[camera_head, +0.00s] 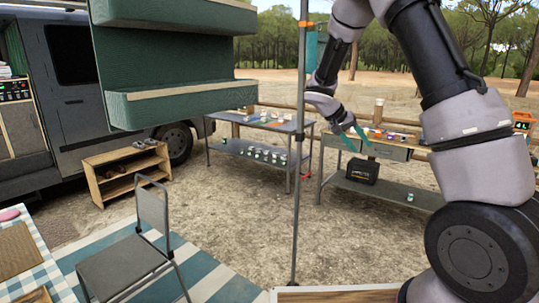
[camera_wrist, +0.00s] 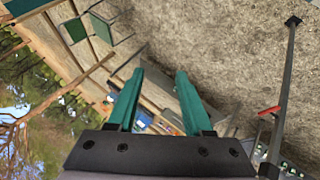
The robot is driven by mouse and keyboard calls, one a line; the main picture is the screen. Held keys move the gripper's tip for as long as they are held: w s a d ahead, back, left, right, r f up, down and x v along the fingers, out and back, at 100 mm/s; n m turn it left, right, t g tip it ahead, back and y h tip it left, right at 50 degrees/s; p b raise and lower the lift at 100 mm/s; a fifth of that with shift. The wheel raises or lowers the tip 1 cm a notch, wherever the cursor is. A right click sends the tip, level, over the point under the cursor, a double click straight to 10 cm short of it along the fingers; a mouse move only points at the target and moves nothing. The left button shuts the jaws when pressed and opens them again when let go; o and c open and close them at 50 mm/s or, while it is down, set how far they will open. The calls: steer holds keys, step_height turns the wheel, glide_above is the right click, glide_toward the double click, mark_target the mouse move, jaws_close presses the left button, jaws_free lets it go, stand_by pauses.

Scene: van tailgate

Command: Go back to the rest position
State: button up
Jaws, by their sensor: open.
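My gripper (camera_head: 358,136) is raised on my arm at the upper right of the head view, in front of the far workbench. Its two green fingers stand apart in the wrist view (camera_wrist: 160,84), with nothing between them. Beyond the fingers the wrist view shows sandy ground and part of a bench with items, turned on its side. The gripper touches nothing that I can see.
A vertical pole (camera_head: 299,150) stands close to my arm. Behind are a workbench (camera_head: 390,151) and a table (camera_head: 250,123) with small items. A folding chair (camera_head: 125,262), a shoe rack (camera_head: 125,172) and a van (camera_head: 65,85) are at left. Open ground lies between.

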steer(key=s+a+r+t+y, duration=0.1)
steer(key=s+r+t+y, duration=0.1)
steer(key=s+r, duration=0.4)
steer(key=s+a+r+t+y, duration=0.1)
steer(key=s+r+y, duration=0.4)
steer(key=s, duration=0.9)
steer(key=s+a+r+t+y, duration=0.2)
steer(key=s+a+r+y, duration=0.1)
steer(key=s+r, duration=0.4)
steer(key=s, duration=0.3)
steer(key=shift+r+n+t, duration=0.3)
steer(key=shift+r+n, duration=0.1)
steer(key=shift+y, duration=0.3)
